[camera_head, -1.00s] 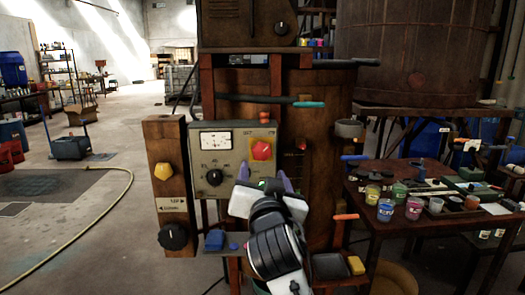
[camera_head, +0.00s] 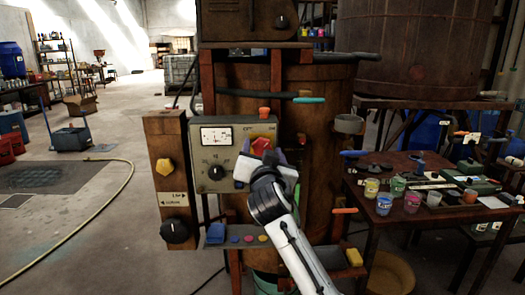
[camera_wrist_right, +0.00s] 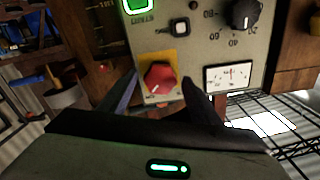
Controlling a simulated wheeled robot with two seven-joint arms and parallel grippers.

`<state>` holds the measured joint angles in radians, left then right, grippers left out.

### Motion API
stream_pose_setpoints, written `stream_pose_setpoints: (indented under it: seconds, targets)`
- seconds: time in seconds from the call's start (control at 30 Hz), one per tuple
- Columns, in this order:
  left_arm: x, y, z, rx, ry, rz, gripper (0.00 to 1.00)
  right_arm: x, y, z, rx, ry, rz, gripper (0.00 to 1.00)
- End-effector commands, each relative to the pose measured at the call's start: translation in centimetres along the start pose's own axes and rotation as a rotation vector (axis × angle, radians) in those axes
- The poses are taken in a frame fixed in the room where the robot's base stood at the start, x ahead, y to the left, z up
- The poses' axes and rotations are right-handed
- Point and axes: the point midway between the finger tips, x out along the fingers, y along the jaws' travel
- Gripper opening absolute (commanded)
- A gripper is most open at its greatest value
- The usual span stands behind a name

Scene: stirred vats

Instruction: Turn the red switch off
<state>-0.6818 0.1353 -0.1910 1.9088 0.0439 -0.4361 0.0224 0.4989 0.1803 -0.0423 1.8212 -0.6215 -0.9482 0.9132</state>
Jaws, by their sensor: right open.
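The red switch (camera_head: 260,145) is a knob on a yellow plate at the right of the grey control panel. It also shows in the right wrist view (camera_wrist_right: 158,77), uncovered between the two dark fingers. My right gripper (camera_head: 264,157) is in front of it, and its body hides the lower part of the switch in the head view. In the right wrist view the right gripper (camera_wrist_right: 158,97) is open, one finger on each side of the knob. I cannot tell whether either finger touches it. My left gripper is not in view.
The panel also has a black dial (camera_head: 215,172), a meter (camera_head: 216,136) and a green-lit button (camera_wrist_right: 139,4). A wooden post (camera_head: 166,185) with a yellow knob stands at the left. A table (camera_head: 385,232) with paint pots is at the right.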

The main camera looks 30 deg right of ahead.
Motion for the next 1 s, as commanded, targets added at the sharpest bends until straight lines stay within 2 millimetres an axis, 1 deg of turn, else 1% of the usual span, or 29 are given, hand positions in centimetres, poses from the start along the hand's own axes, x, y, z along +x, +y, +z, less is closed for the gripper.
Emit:
stream_pose_setpoints:
  seconds: [0.07, 0.1, 0.3, 0.47, 0.67, 0.87, 1.0]
  targets:
    - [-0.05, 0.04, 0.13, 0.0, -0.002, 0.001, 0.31, -0.02, -0.01, 0.0, 0.0, 0.0, 0.0, 0.56]
    - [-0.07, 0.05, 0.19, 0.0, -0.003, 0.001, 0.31, -0.02, -0.01, 0.0, 0.0, 0.0, 0.0, 0.49]
    - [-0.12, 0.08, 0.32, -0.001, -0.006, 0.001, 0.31, -0.04, 0.0, 0.02, -0.001, 0.0, 0.0, 0.16]
    - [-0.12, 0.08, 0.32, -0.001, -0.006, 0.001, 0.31, -0.05, 0.01, 0.04, -0.007, -0.001, 0.0, 0.16]
    - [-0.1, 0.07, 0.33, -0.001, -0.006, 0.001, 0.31, -0.05, 0.01, 0.05, -0.059, -0.001, 0.001, 0.16]
    - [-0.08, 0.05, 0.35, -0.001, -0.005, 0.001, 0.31, -0.05, 0.0, 0.06, -0.185, -0.001, 0.0, 0.16]
    - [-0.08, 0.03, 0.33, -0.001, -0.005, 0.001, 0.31, -0.05, -0.01, 0.06, -0.309, -0.002, 0.0, 0.16]
